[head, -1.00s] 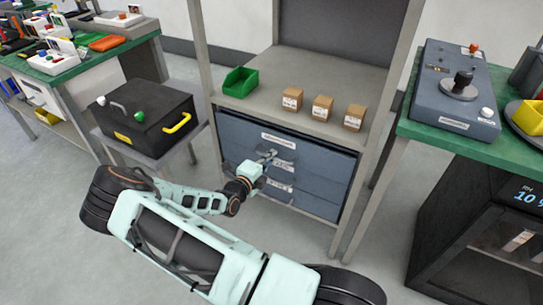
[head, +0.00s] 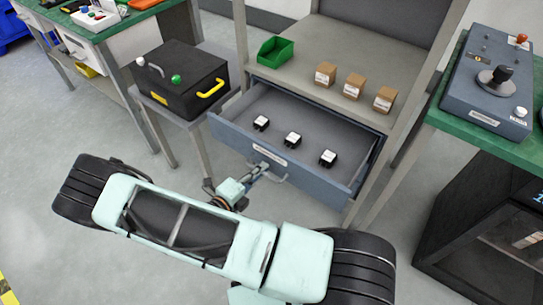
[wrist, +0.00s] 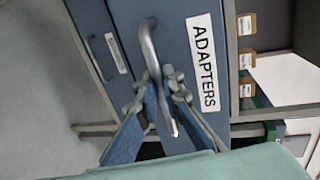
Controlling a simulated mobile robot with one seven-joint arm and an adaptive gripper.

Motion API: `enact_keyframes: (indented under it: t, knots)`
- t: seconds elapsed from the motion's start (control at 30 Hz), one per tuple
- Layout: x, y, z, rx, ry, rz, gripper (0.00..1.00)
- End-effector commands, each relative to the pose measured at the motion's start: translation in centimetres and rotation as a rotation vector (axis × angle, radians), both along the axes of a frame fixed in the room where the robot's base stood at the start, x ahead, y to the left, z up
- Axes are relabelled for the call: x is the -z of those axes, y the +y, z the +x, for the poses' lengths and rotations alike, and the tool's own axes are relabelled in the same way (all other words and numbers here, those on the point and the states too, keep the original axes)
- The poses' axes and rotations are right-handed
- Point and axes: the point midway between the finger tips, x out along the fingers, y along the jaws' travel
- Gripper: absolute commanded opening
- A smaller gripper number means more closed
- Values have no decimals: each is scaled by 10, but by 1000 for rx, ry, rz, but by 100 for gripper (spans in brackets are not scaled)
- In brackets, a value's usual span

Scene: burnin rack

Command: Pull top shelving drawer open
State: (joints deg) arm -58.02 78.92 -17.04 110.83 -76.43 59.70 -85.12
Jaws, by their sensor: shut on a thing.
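The top drawer (head: 228,131) of the shelving unit stands pulled well out, with its inside showing in the head view. Several small black items with white labels, such as this one (head: 292,139), sit on its floor. My gripper (head: 262,172) is at the drawer's front in the head view. In the wrist view my gripper (wrist: 166,100) is shut on the grey bar handle (wrist: 149,48), its blue fingers on both sides of the bar. A white label reading "ADAPTERS" (wrist: 203,62) is beside the handle on the drawer front.
A green bin (head: 275,50) and three small cardboard boxes (head: 354,86) stand on the shelf above the drawer. A black case (head: 183,80) is on a stand at left. A green-topped bench (head: 470,128) is close at right. Grey floor is clear at lower left.

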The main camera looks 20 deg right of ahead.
Motion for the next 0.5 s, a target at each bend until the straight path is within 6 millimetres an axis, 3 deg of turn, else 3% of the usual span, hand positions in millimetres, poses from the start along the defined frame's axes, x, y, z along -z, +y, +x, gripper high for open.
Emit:
enact_keyframes:
  t: [0.2, 0.5]
  knots:
    - [0, 20, -15, 0, 0, 1, 0]
    - [0, 26, -20, 0, -2, 1, 0]
